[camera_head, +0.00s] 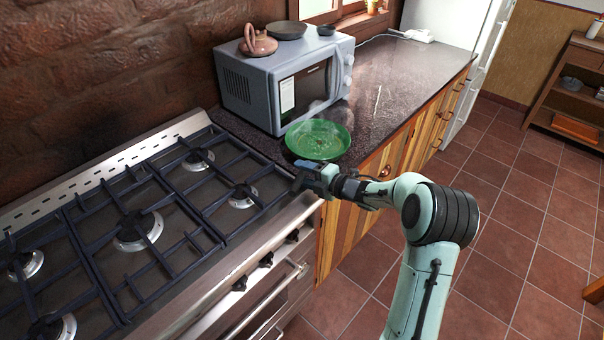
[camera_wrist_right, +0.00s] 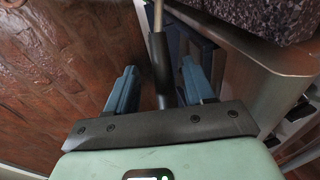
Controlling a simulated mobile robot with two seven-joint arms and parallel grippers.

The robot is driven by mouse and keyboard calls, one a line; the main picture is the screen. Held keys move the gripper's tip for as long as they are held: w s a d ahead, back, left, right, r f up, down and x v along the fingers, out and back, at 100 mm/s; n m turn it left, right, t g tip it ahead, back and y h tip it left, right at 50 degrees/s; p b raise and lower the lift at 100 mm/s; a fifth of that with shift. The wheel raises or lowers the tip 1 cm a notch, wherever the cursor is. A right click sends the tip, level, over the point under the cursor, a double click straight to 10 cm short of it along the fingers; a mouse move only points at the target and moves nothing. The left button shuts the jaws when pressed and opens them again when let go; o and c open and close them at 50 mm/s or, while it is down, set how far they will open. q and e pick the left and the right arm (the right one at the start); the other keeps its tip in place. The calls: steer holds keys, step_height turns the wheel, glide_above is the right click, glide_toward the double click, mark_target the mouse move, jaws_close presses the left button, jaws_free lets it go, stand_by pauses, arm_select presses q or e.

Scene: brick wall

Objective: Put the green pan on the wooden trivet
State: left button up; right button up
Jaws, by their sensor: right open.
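The green pan (camera_head: 318,139) sits on the dark countertop, in front of the microwave and close to the stove. My right gripper (camera_head: 311,178) is at the pan's near side, by the counter's front edge. In the right wrist view, a dark handle on a metal rod (camera_wrist_right: 160,62), apparently the pan's, runs between the spread fingers of the right gripper (camera_wrist_right: 160,85). There are gaps on both sides of it. In the head view the gripper hides this handle. I cannot make out a wooden trivet in either view. My left gripper is not in view.
A microwave (camera_head: 285,80) stands behind the pan, with a pinkish teapot (camera_head: 258,42) and dark dishes on top. The gas stove (camera_head: 140,225) with black grates lies to the left. The countertop (camera_head: 400,75) right of the microwave is mostly clear. A wooden shelf (camera_head: 575,95) stands far right.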

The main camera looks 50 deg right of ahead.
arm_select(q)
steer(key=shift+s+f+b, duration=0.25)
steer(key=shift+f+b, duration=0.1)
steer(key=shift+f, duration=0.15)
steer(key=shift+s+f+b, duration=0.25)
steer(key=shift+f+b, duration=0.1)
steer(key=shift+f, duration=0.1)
arm_select(e)
steer(key=a+v, duration=0.1)
steer(key=v, duration=0.9)
steer(key=shift+s+d, duration=0.45)
